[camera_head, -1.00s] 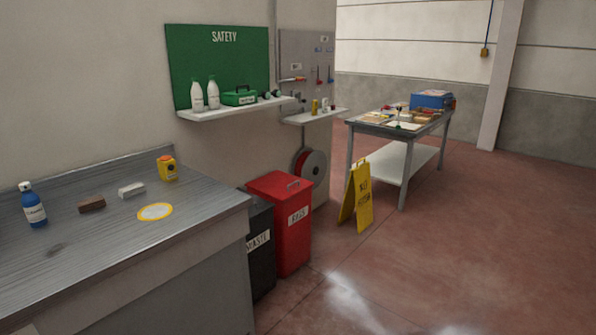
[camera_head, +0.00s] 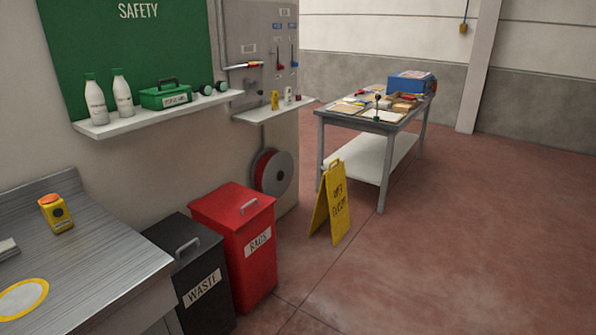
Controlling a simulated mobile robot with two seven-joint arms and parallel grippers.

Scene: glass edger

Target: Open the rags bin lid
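The red rags bin (camera_head: 250,262) stands on the floor against the wall, left of the middle of the head view. Its front carries a white label reading RAGS. Neither of my grippers is in view.
The black waste bin (camera_head: 205,280), lid shut, stands beside the rags bin on its left. A metal counter (camera_head: 100,262) is at lower left. A yellow floor sign (camera_head: 331,203) stands to the right. A shelf (camera_head: 160,118) juts from the wall above. Floor at right is clear.

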